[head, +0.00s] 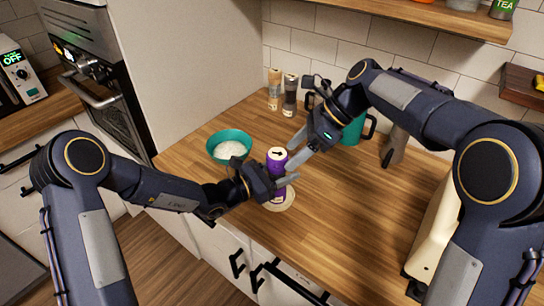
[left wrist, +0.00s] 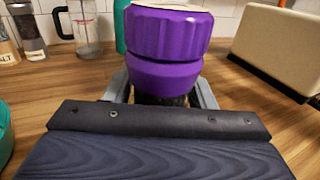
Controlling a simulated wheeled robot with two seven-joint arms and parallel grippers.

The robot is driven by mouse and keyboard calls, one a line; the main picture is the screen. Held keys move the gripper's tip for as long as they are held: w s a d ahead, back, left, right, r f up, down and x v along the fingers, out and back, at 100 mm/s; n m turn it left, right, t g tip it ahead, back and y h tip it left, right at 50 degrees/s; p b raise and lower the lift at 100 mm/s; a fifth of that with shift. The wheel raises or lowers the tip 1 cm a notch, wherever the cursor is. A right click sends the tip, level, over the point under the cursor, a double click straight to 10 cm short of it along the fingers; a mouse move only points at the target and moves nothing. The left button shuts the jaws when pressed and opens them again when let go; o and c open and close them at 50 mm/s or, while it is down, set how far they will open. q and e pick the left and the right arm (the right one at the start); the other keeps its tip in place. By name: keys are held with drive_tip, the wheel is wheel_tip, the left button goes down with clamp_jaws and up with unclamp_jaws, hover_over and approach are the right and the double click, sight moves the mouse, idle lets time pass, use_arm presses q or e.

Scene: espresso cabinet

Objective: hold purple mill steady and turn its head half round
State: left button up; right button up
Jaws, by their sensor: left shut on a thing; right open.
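The purple mill (head: 277,158) stands upright on a pale round mat (head: 288,204) near the counter's front edge. Its top has a white disc with a dark mark. My left gripper (head: 284,183) is shut on the mill's body from the left, below the head. In the left wrist view the ribbed purple head (left wrist: 168,34) rises above my left fingers, which flank the body; the lower body is hidden. My right gripper (head: 295,152) is open, with its fingers just right of the mill's head. I cannot tell whether they touch it.
A teal bowl (head: 229,146) with white contents stands left of the mill. Two slim shakers (head: 290,95) stand at the back wall, and a teal pitcher (head: 353,131) behind my right gripper. A cream appliance (head: 436,235) is at right.

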drive_tip(key=n+y, duration=0.1)
drive_tip(key=y, duration=0.1)
drive_tip(key=t+y, duration=0.2)
drive_tip(key=y, duration=0.6)
approach(271, 152)
drive_tip(key=shift+t, duration=0.4)
drive_tip(key=a, duration=1)
drive_tip(key=shift+a+f, duration=0.1)
drive_tip(key=shift+f, duration=0.3)
drive_tip(key=c, duration=1)
drive_tip(key=shift+o, duration=0.2)
drive_tip(key=shift+w+m, duration=0.1)
drive_tip(key=shift+m, duration=0.2)
drive_tip(key=shift+m+t, duration=0.3)
drive_tip(key=shift+t, duration=0.3)
